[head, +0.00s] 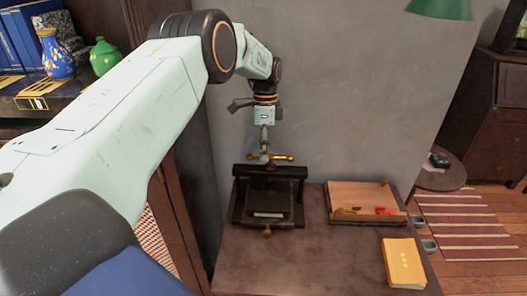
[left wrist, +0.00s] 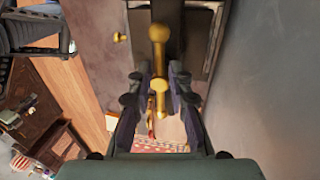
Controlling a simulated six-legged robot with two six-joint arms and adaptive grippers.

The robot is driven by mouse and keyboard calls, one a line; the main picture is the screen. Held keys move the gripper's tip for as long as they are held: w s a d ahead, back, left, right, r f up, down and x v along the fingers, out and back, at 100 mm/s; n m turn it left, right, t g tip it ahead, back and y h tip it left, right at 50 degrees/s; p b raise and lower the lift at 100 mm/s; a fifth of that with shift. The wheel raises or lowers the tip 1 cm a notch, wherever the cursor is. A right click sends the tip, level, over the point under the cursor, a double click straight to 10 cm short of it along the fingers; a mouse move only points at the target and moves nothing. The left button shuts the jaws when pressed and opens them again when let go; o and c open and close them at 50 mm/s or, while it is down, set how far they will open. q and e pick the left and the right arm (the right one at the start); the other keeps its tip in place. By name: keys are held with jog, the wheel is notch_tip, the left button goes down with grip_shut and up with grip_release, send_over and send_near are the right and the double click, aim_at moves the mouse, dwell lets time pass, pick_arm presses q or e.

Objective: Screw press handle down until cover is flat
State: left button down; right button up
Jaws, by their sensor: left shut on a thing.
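The dark book press (head: 240,205) stands on the brown table against the grey wall. Its brass handle (head: 285,157) is a bar with ball ends across the top. My left gripper (head: 265,153) points down at the handle from above and is shut on it. A pale flat thing (head: 268,214) shows low in the press. The cover's tilt is too small and dark to tell. My right gripper is not in view.
A wooden tray (head: 355,196) with small red and brass items sits right of the press. A yellow book (head: 403,262) lies at the table's right front. The table's (head: 320,265) front middle is clear. A shelf with a blue vase (head: 56,55) and green pot (head: 104,57) is at left.

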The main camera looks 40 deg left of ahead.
pick_arm(q)
jog(key=m, duration=0.4)
jog(key=shift+w+d+m+y, duration=0.2)
jog(key=shift+w+m+y, duration=0.1)
jog(key=shift+w+y, duration=0.1)
jog(key=shift+m, duration=0.6)
jog(key=shift+f+m, duration=0.15)
jog(key=shift+m, duration=0.15)
jog(key=c, duration=1.7)
grip_release()
jog(key=o, duration=0.5)
jog(key=shift+w+d, duration=0.1)
jog(key=shift+d, duration=0.05)
jog(key=shift+a, duration=0.2)
